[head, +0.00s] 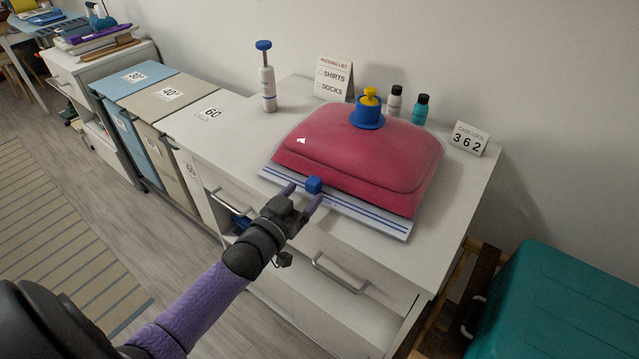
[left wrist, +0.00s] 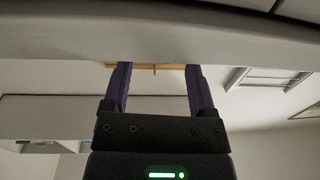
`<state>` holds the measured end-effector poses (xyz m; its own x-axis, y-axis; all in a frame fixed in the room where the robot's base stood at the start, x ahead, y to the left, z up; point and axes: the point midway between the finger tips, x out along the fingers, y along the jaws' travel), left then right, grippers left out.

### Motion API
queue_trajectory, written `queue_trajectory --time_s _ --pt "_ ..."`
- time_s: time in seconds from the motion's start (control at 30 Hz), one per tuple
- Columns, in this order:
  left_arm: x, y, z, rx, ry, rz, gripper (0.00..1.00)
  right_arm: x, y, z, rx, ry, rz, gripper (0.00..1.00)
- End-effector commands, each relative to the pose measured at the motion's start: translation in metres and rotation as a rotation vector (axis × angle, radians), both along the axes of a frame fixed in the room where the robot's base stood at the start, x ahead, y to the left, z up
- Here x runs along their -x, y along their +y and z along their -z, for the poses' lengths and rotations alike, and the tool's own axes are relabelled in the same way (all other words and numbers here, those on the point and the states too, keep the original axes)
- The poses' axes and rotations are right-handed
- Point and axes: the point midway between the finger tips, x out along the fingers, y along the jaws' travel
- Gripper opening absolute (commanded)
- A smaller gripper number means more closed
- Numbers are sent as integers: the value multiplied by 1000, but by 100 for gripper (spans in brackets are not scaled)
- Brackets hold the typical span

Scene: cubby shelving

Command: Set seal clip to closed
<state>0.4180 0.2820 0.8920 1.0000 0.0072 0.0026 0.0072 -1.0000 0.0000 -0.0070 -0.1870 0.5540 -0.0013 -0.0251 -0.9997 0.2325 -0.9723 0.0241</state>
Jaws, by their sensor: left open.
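The seal clip (head: 314,185) is a small blue block on the front edge of the red storage bag (head: 355,150). It sits at the clear seal strip (head: 385,222) with blue lines, left of the strip's middle. The bag lies puffed up on a white cabinet top, with a blue valve (head: 367,117) and yellow knob (head: 369,97) on it. My left gripper (head: 304,195) is open, its purple fingertips just in front of the clip. Contact with it cannot be told. The left wrist view shows the parted fingers (left wrist: 158,80) with nothing seen between them; the clip is not seen there.
A teal case (head: 565,300) is at right. Drawer handles (head: 338,275) stick out in front.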

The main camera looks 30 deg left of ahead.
Motion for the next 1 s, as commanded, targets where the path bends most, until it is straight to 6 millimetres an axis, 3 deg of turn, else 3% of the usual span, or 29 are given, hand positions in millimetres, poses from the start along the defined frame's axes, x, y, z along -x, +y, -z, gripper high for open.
queue_trajectory --time_s 0.1,0.23,0.6,0.93,1.0 --pt "-23 0 3 -1 -1 0 74 6 -10 11 18 14 -4 59" --pt "-39 0 3 1 2 0 74 10 -18 16 31 26 -2 59" --pt "-46 0 0 0 2 0 71 10 -18 17 31 26 0 59" --pt "-46 0 1 1 2 0 2 5 -16 17 26 15 -4 59" --pt "-46 0 1 1 2 0 0 4 -16 17 26 14 -4 59"
